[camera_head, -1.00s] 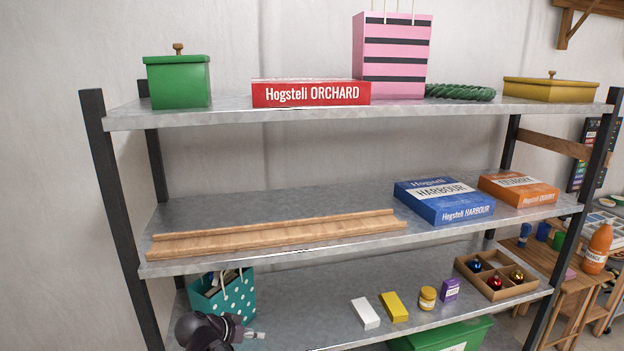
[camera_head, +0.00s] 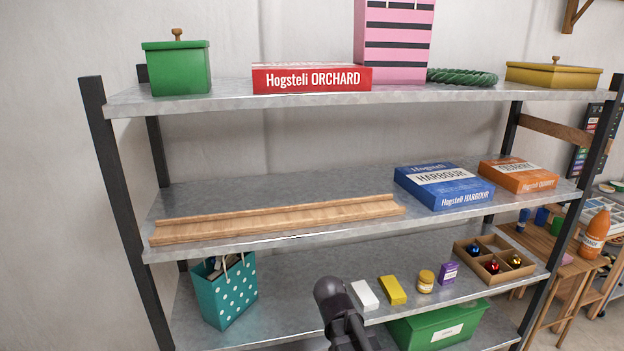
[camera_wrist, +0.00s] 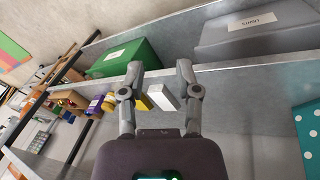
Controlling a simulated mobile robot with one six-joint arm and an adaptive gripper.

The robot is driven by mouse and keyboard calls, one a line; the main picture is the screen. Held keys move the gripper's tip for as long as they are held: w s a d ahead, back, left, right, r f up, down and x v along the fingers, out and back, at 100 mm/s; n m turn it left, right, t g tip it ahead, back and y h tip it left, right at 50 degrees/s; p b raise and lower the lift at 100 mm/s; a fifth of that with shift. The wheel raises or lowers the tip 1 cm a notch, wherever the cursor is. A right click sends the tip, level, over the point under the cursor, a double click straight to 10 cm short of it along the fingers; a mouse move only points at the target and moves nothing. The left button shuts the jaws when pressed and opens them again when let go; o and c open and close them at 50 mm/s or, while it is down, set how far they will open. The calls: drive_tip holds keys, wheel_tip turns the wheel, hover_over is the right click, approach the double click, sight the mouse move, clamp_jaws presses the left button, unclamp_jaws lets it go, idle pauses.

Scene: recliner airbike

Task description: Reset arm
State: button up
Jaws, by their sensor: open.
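My gripper (camera_wrist: 158,80) is open and empty in the wrist view, its two fingers apart. A white block (camera_wrist: 167,97) and a yellow block (camera_wrist: 143,102) show just beyond and between the fingers; I cannot tell the exact gap. In the head view part of my arm shows at the bottom middle, in front of the lower shelf, left of the white block (camera_head: 365,295) and the yellow block (camera_head: 392,290). The fingertips are not visible in the head view.
A wooden rail (camera_head: 275,221) and game boxes lie on the middle shelf.

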drive_tip(key=s+d+n+g+y, duration=0.1)
drive_tip(key=s+d+y, duration=0.2)
drive_tip(key=d, duration=0.5)
drive_tip(key=shift+s+n+p, duration=0.3)
drive_tip(key=shift+s, duration=0.6)
drive_tip(key=shift+a, duration=0.1)
